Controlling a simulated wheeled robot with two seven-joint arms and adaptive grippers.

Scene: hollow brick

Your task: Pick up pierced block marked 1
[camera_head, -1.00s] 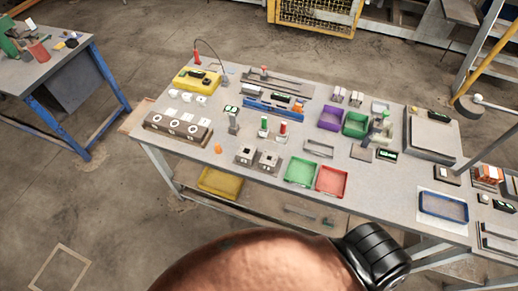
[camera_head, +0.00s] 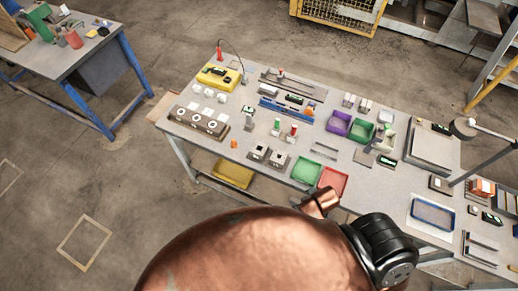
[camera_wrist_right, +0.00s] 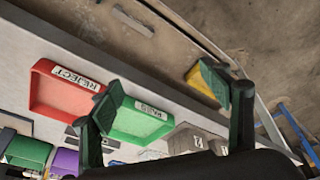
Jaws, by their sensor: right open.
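Two grey blocks with dark holes in their tops, one on the left (camera_head: 258,152) and one on the right (camera_head: 279,161), stand side by side near the front edge of the bench. Their numbers are too small to read in the head view. In the right wrist view a grey block (camera_wrist_right: 192,138) shows beyond the green tray, partly hidden by my gripper; its mark is unclear. My right gripper (camera_wrist_right: 177,98) is open, its two dark fingers wide apart with nothing held between them, above the bench's front edge. My left gripper is in neither view.
A green tray (camera_head: 306,170) and a red tray (camera_head: 333,181), labelled REJECT, lie right of the blocks. An orange piece (camera_head: 234,143) lies left of them. A holder with round white-ringed openings (camera_head: 198,122) stands further left. A yellow bin (camera_head: 233,173) sits below the bench top.

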